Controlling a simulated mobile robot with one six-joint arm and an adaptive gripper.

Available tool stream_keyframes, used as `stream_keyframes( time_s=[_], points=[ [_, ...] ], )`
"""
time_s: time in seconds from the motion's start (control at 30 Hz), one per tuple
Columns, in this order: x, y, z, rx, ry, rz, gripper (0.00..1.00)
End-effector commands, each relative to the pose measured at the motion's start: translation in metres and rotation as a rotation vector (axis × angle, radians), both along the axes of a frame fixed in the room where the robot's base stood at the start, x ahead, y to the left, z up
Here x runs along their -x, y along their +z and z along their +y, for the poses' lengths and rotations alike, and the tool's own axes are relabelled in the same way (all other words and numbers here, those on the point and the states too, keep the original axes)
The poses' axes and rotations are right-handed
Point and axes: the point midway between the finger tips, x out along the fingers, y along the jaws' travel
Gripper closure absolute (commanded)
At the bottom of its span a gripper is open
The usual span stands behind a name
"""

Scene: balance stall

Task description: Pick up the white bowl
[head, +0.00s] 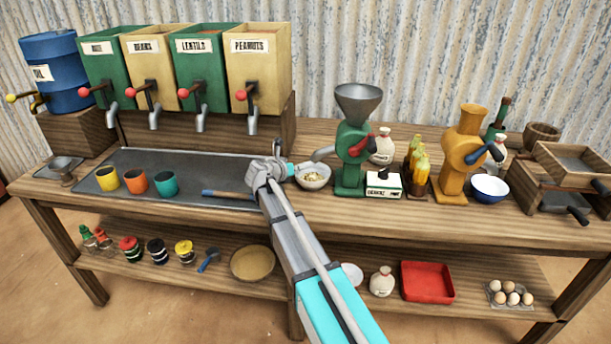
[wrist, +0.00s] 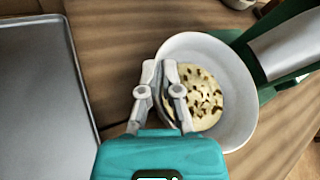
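The white bowl (head: 313,183) is on the wooden counter, just left of the green hand mill, under its spout. In the wrist view the white bowl (wrist: 236,92) holds pale food with dark bits. My gripper (head: 291,169) is at the bowl's left rim. In the wrist view the fingertips of my gripper (wrist: 160,68) are close together, one outside the rim and one inside, with the rim pinched between them. The bowl looks level. Any gap beneath it cannot be made out.
The green mill (head: 351,160) stands close at the bowl's right. A grey tray (head: 135,163) with yellow, orange and teal cups lies to the left. A blue bowl with a white inside (head: 489,189) stands farther right. The counter in front of the bowl is clear.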

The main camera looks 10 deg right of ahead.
Motion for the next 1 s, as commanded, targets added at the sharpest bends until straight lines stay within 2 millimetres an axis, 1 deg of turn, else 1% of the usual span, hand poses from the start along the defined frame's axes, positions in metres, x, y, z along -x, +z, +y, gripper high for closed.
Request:
stream_keyframes(
  time_s=[0.17,0.37,0.77,0.8,1.0],
  points=[
    [0.000,0.002,0.000,-0.001,0.001,0.000,1.00],
    [0.000,0.010,0.000,-0.001,0.001,0.000,1.00],
    [0.001,0.041,0.001,-0.001,0.001,0.000,1.00],
    [0.009,0.036,0.011,-0.001,0.004,0.000,1.00],
    [0.040,0.035,0.045,0.000,0.004,0.001,1.00]
  ],
)
